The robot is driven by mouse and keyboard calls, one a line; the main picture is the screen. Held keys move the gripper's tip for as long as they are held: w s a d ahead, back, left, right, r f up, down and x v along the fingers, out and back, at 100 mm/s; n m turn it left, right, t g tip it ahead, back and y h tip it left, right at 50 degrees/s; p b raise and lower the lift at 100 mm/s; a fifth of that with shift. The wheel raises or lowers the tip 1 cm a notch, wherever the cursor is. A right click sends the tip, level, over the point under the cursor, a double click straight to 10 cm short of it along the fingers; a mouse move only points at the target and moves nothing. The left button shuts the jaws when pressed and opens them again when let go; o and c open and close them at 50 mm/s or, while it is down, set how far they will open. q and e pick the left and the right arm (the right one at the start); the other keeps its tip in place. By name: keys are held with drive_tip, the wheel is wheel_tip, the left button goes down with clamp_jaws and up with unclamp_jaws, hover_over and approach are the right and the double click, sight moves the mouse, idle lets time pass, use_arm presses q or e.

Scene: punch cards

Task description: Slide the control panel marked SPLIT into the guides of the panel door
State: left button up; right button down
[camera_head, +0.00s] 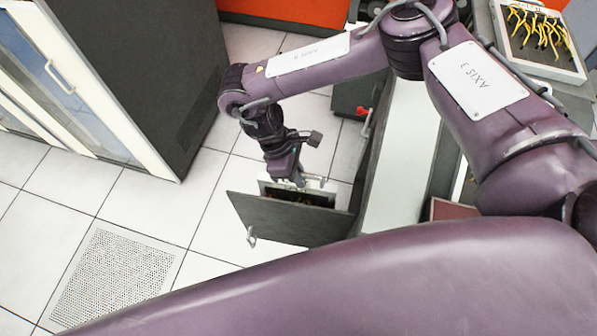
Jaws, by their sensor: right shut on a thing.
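My right gripper (298,181) points down and is shut on the upper edge of a pale-framed control panel (268,188). The panel stands roughly upright, and its lower part is hidden behind the panel door (285,221). The panel door is a dark grey sheet, swung out from the cabinet over the floor, with a small handle on its near face. The door's guides are hidden, so I cannot tell whether the panel is between them. No SPLIT marking is readable. My left gripper is out of view.
A dark cabinet (185,60) with pale glass-fronted doors stands at the left. Another panel with yellow wires (543,38) lies at the top right. A red-ended handle (366,120) sticks out near my right forearm. The tiled floor left of the door is clear.

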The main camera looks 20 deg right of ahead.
drive_tip(key=shift+f+b, duration=0.9)
drive_tip(key=shift+f, duration=0.3)
drive_tip(key=c, duration=1.4)
unclamp_jaws()
drive_tip(key=shift+c, duration=0.2)
drive_tip(key=shift+o, duration=0.3)
drive_tip(key=shift+s+f, duration=0.1)
drive_tip(key=shift+f, duration=0.05)
drive_tip(key=v, duration=0.8)
drive_tip(key=shift+b, duration=0.4)
